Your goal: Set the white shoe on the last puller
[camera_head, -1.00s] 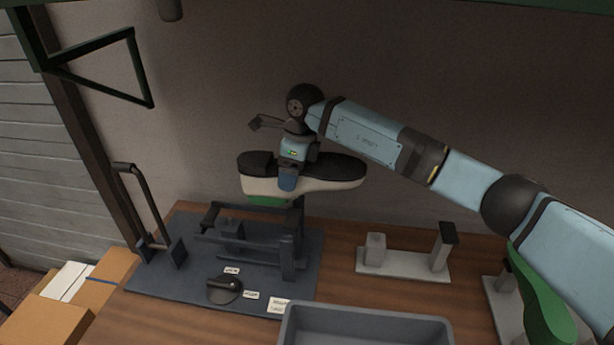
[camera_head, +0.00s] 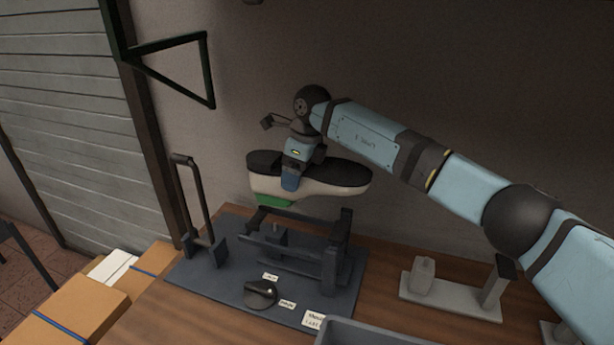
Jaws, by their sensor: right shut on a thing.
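The white shoe (camera_head: 335,190) has a black sole on top and a green last (camera_head: 275,201) showing beneath its left end. It hangs sole up, roughly level, in my right gripper (camera_head: 291,179), which is shut on it from above. The last puller (camera_head: 218,272) is a dark base plate on the bench, with a dark frame of rails and posts (camera_head: 335,262), a black knob (camera_head: 261,293) and an upright lever handle (camera_head: 189,200). The shoe is above the frame; the gap between them is hard to judge. My left gripper is not in view.
A light stand with two posts (camera_head: 450,303) is right of the puller. A grey bin (camera_head: 345,333) is at the front edge. Cardboard boxes (camera_head: 85,305) stand at the left. A dark green triangular bracket (camera_head: 180,68) juts from the upper left.

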